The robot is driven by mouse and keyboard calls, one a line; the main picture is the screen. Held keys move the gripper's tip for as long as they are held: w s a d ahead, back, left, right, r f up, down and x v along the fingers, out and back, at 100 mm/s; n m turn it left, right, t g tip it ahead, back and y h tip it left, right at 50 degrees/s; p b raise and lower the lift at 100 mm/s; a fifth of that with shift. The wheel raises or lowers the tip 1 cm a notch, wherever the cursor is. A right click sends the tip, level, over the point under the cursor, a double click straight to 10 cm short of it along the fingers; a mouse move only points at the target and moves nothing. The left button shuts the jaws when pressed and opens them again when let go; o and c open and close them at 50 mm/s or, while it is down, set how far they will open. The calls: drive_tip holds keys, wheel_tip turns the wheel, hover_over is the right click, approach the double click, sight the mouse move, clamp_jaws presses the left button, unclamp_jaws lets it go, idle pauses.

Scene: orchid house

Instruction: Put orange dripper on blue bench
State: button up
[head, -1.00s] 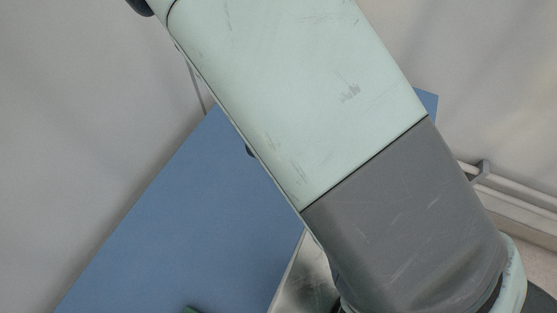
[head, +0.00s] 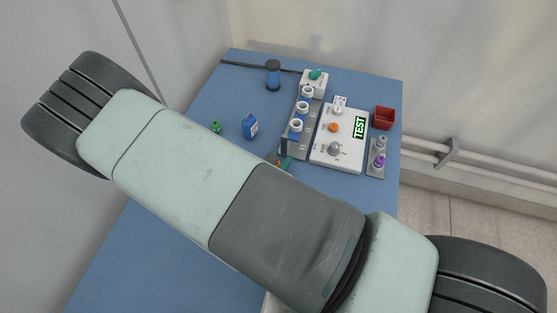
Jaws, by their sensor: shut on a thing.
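The blue bench (head: 235,95) fills the middle of the head view, partly covered by my arm. I cannot make out an orange dripper for certain. A small teal and brownish-orange shape (head: 279,160) shows at the upper edge of my arm, beside the grey rack. It is mostly hidden and I cannot tell what it is. My gripper does not show clearly; my arm links hide the area where it could be.
On the bench stand a white box (head: 349,150) with an orange knob and a TEST display, a grey rack (head: 301,138) with white-topped blue holders, a blue bottle (head: 250,127), a dark blue cylinder (head: 272,75), a red bin (head: 384,118) and a small grey stand (head: 376,170). The lower left bench is clear.

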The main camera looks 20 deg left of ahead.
drive_tip(key=shift+f, duration=0.15)
drive_tip(key=o, duration=1)
drive_tip(key=shift+f, duration=0.1)
drive_tip(key=shift+r, duration=0.2)
drive_tip(key=v, duration=1.2)
